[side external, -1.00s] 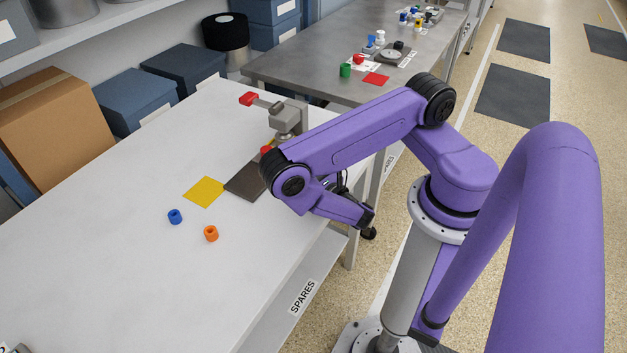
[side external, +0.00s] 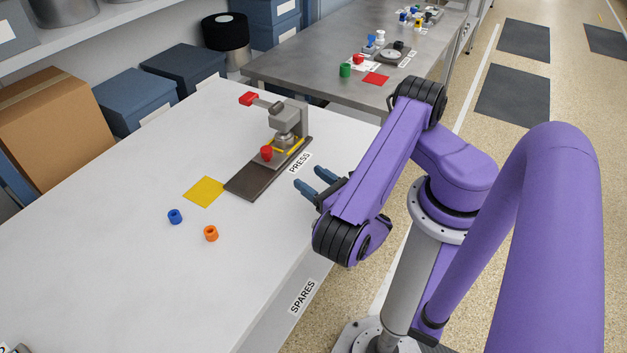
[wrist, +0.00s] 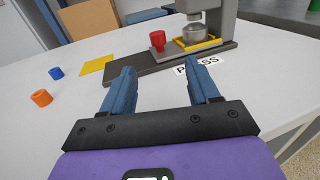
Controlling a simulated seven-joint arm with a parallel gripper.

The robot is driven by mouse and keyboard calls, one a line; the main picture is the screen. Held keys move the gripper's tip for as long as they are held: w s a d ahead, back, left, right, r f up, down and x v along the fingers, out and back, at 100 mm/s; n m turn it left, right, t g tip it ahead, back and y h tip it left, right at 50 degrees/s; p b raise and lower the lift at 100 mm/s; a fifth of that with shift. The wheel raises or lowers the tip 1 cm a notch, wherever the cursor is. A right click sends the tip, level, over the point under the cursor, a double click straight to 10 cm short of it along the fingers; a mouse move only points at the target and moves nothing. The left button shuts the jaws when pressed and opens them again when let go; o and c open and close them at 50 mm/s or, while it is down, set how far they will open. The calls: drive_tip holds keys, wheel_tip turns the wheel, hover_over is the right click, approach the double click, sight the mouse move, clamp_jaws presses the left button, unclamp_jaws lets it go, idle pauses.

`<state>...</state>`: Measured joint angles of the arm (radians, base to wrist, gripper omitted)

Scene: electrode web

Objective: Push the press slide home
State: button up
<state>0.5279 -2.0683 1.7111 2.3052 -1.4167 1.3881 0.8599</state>
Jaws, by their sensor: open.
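The press (side external: 292,118) is a grey block with a round metal head and a red-tipped lever (side external: 249,99), on a dark base plate (side external: 245,183). Its slide carries a red knob (side external: 266,153) and stands out on the near-left side of the head, close to the yellow rails (side external: 293,147). The knob shows upright in the wrist view (wrist: 157,40), left of the head (wrist: 195,33). My gripper (side external: 310,178) is open and empty, near the table's right edge, to the right of the base plate and apart from it. Its two blue fingers point towards the press in the wrist view.
A yellow square (side external: 204,192) lies at the base plate's near end. A blue ring (side external: 175,216) and an orange ring (side external: 211,233) lie on the white table (side external: 120,260). Boxes (side external: 135,98) stand behind. The table's near part is mostly clear.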

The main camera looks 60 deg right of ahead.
drive_tip(key=shift+r, duration=0.1)
wheel_tip(320, 180, up, 8)
idle(0.9)
